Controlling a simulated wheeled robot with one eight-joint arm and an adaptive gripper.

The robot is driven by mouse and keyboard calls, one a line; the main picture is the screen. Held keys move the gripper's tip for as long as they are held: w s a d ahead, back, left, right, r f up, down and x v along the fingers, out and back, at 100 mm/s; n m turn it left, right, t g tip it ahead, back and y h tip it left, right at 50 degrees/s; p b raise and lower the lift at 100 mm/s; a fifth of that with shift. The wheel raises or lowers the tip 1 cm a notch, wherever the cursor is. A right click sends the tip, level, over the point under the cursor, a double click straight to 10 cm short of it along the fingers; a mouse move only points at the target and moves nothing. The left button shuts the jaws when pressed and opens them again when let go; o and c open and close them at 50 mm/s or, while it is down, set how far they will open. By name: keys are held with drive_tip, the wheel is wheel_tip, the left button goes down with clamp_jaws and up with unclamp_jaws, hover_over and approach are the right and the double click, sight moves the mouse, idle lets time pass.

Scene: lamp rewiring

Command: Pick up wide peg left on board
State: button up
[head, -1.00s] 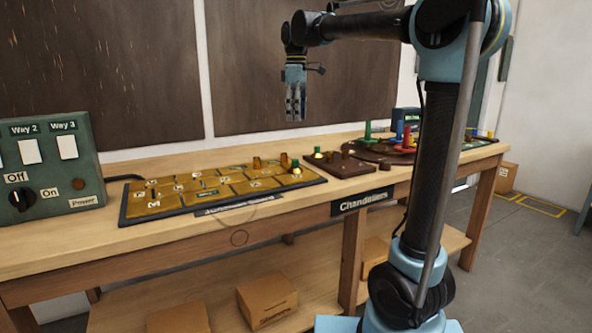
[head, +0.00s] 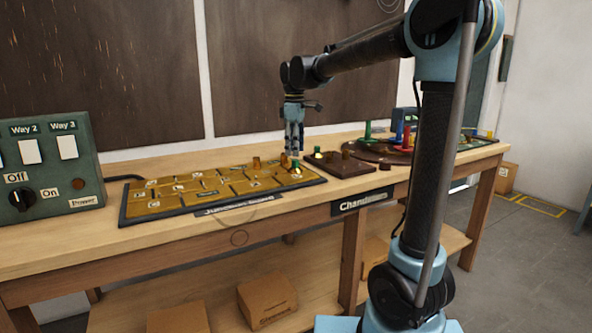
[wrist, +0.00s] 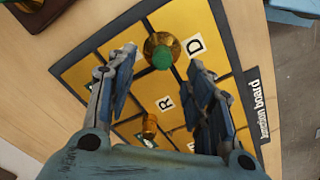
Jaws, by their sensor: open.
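The yellow junction board (head: 215,190) with its dark rim lies on the bench; it fills much of the wrist view (wrist: 95,75). A green-topped peg with a round gold base (wrist: 161,54) stands near the letter D; it also shows in the head view (head: 295,164). An amber peg (wrist: 149,125) stands near the letter R, and another amber peg (head: 256,162) shows in the head view. I cannot tell by label which is the wide peg left. My gripper (head: 293,152) is open, pointing down just above the green-topped peg. In the wrist view its fingertips (wrist: 160,60) flank that peg, apart from it.
A dark brown board (head: 345,167) with a green-tipped peg sits right of the junction board. A round dark base with colored posts (head: 385,150) stands behind it. A green switch box (head: 50,165) is at the left end of the bench.

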sight(295, 160)
drive_tip(key=shift+d+f, duration=0.15)
drive_tip(key=shift+f, duration=2.55)
drive_tip(key=shift+s, duration=0.1)
clamp_jaws()
